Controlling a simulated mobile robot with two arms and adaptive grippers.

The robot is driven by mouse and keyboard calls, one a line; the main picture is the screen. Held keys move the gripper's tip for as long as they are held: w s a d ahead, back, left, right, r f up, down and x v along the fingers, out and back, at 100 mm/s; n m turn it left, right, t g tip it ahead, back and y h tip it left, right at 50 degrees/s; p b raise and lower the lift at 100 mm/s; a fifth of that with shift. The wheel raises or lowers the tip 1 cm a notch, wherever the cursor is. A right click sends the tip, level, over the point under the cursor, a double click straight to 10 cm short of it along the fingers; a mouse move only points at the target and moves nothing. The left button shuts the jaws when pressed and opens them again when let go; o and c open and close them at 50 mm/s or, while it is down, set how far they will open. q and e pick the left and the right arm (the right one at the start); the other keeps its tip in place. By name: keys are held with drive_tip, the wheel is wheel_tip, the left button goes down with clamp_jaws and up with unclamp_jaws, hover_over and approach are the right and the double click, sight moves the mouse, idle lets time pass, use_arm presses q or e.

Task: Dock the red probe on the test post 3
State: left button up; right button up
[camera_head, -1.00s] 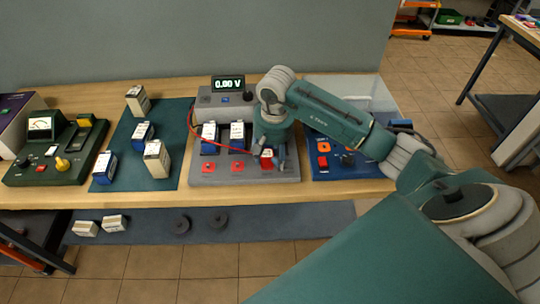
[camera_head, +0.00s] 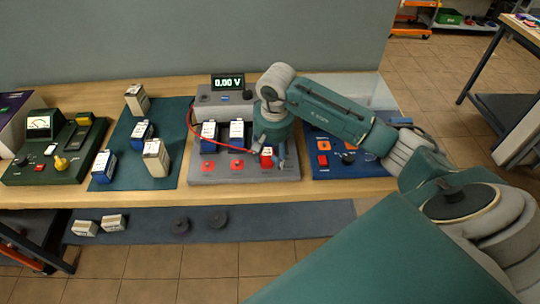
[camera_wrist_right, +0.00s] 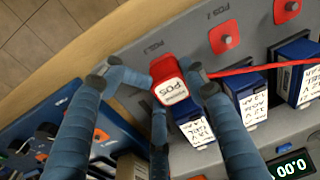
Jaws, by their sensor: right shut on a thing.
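The red probe (camera_wrist_right: 166,82), with a white label on its top, is held between the fingers of my right gripper (camera_wrist_right: 150,78). Its red cable (camera_wrist_right: 250,68) runs off to the right in the wrist view. In the head view the probe (camera_head: 266,160) is at the front right of the grey tester (camera_head: 222,178). Two red-based test posts show bare, at the left (camera_head: 208,165) and middle (camera_head: 237,164). The place right of them, where a third post would be, is hidden by the probe and fingers. I cannot tell whether the probe touches anything below. My left gripper is not in view.
Blue batteries (camera_head: 208,135) stand in the tester behind the posts. The display (camera_head: 228,82) reads 0.00 V. A blue panel (camera_head: 325,172) lies close on the right, and a green mat (camera_head: 135,176) with several batteries on the left. The bench front edge is clear.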

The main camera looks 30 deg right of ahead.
drive_tip(key=shift+b, duration=0.35)
idle(0.5)
drive_tip(key=shift+f+b, duration=0.6)
drive_tip(key=o, duration=1.3)
drive_tip(key=r+p, duration=0.2)
drive_tip(key=r, duration=0.1)
drive_tip(key=s+r+p, duration=0.1)
drive_tip(key=r+p, duration=0.1)
drive_tip(key=r, duration=0.2)
drive_tip(key=r+p, duration=0.2)
drive_tip(key=r, duration=0.2)
drive_tip(key=shift+s+a, duration=0.1)
drive_tip(key=shift+s, duration=0.05)
